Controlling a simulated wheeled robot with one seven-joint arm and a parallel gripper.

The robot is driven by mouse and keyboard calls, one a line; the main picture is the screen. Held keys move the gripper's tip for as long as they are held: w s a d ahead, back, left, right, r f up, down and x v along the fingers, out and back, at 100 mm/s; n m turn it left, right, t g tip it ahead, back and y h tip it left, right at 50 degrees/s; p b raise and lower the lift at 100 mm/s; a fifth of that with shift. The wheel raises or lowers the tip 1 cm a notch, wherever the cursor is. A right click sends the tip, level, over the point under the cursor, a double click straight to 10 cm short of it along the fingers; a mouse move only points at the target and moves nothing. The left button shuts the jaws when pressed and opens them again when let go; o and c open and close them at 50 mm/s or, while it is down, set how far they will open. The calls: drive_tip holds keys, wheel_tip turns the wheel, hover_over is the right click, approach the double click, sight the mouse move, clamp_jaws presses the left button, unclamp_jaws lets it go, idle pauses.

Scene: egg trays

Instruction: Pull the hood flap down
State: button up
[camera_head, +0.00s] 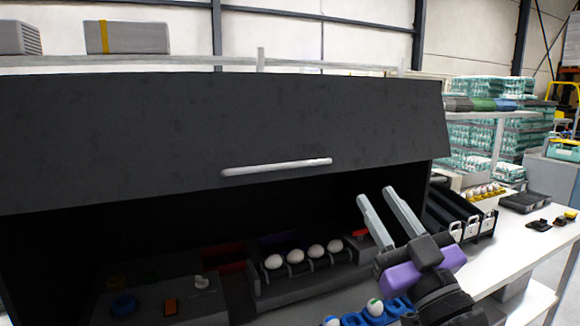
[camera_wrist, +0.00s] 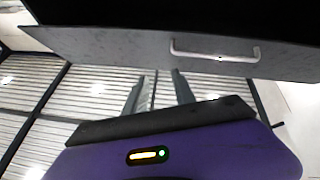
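The hood flap (camera_head: 150,135) is a wide dark grey panel with a pale bar handle (camera_head: 276,167) near its lower edge. It is raised, and the space below it stands open. In the wrist view the flap (camera_wrist: 110,45) crosses the top, with its handle (camera_wrist: 214,52) right of centre. My gripper (camera_head: 376,192) is in front of the hood, to the right of the handle and slightly lower in the picture. Its two fingers point up, are spread apart and hold nothing. The fingers (camera_wrist: 155,75) also show in the wrist view, below the flap and apart from the handle.
Inside the hood, several white eggs (camera_head: 296,256) sit in a row on a rack. Black trays (camera_head: 460,215) stand on the white table (camera_head: 520,235) at the right. Stacked egg trays (camera_head: 490,130) fill shelves behind. A rail (camera_head: 200,62) runs above the hood.

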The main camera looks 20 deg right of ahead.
sight(286, 167)
drive_tip(key=w+a+r+n+g+y+p, duration=0.1)
drive_tip(key=w+a+r+n+g+y, duration=0.2)
drive_tip(key=r+n+y, duration=0.65)
drive_tip(key=w+a+f+n+g+h, duration=0.15)
drive_tip(key=a+f+n+g, duration=0.3)
drive_tip(key=n, duration=0.65)
drive_tip(key=shift+g, duration=0.45)
drive_tip(key=shift+a+r+p+x, duration=0.15)
drive_tip(key=shift+p+x, duration=0.25)
drive_tip(key=shift+x, duration=0.9)
drive_tip(key=shift+r+p+x, duration=0.1)
drive_tip(key=shift+p+x, duration=0.35)
drive_tip(key=shift+x, duration=0.8)
drive_tip(key=shift+a+r+p+x, duration=0.15)
drive_tip(key=shift+p+x, duration=0.25)
drive_tip(key=shift+x, duration=0.9)
clamp_jaws()
